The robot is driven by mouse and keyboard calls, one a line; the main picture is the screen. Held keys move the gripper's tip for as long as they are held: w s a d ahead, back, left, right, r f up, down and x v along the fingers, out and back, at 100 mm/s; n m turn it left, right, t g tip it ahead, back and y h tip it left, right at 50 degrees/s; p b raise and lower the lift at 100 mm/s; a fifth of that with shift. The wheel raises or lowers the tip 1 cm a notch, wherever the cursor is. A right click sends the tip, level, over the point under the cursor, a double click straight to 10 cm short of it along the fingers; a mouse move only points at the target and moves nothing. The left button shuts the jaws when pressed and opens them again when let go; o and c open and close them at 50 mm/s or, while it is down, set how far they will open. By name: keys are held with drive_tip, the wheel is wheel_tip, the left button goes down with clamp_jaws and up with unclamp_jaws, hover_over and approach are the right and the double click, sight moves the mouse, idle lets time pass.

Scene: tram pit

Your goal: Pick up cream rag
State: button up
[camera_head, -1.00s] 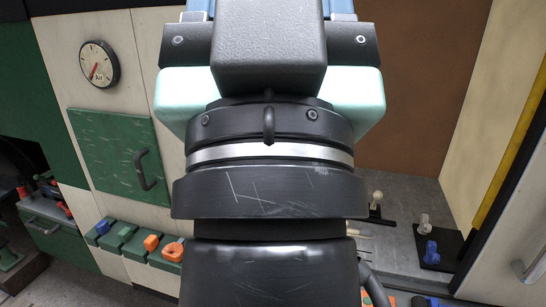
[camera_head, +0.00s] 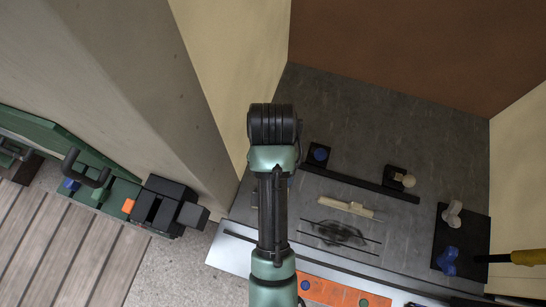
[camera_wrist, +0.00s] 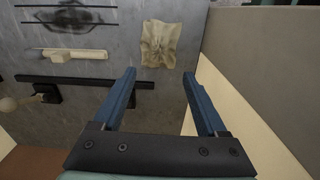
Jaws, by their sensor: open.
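The cream rag (camera_wrist: 162,43) lies crumpled and flat on a grey surface in the upper middle of the wrist view. My gripper (camera_wrist: 160,75) is open and empty, its two blue fingers wide apart. In that picture the rag lies just beyond the fingertips, roughly between their lines, and nothing touches it. In the head view I cannot make out the rag; my arm covers part of the grey surface there. The gripper's fingers do not show clearly in the head view.
A dark bar (camera_head: 360,184) lies on the grey surface (camera_head: 400,130). Near it are a cream-handled tool (camera_head: 345,208), thin rods, and a black plate (camera_head: 461,240) with a blue knob (camera_head: 447,260). A cream wall panel (camera_wrist: 240,105) stands close to my right finger in the wrist view.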

drive_tip(key=f, duration=0.4)
drive_tip(key=s+f, duration=0.1)
drive_tip(key=f, duration=0.1)
drive_tip(key=shift+s+f, duration=0.1)
drive_tip(key=shift+f, duration=0.25)
drive_tip(key=shift+w+f+p, duration=0.2)
drive_tip(key=shift+f+p, duration=0.4)
drive_tip(key=shift+f, duration=2.3)
clamp_jaws()
